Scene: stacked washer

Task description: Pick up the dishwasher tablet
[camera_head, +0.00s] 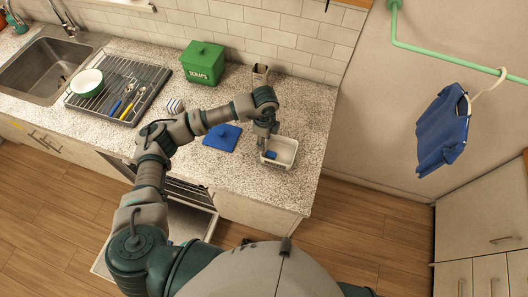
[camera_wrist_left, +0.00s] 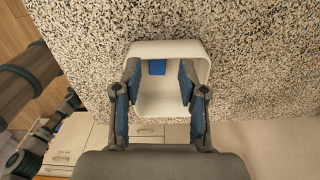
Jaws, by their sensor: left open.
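The dishwasher tablet, a small blue block (camera_head: 271,154), lies inside a white open container (camera_head: 291,150) on the speckled counter. In the left wrist view the blue tablet (camera_wrist_left: 157,68) is near the far wall of the white container (camera_wrist_left: 158,47). My left gripper (camera_head: 266,142) points down over the container's left part. In the left wrist view its two blue-padded fingers (camera_wrist_left: 157,86) are apart, one on each side of the tablet, with nothing held between them. Whether the fingertips reach below the rim is hard to tell. My right gripper does not show.
A blue cloth-like item (camera_head: 222,138) lies left of the container. A brown holder (camera_head: 260,75), a green scraps bin (camera_head: 203,64) and a dish rack (camera_head: 118,92) stand farther back and left. The counter's right edge is close to the container. A blue shirt (camera_head: 442,130) hangs at right.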

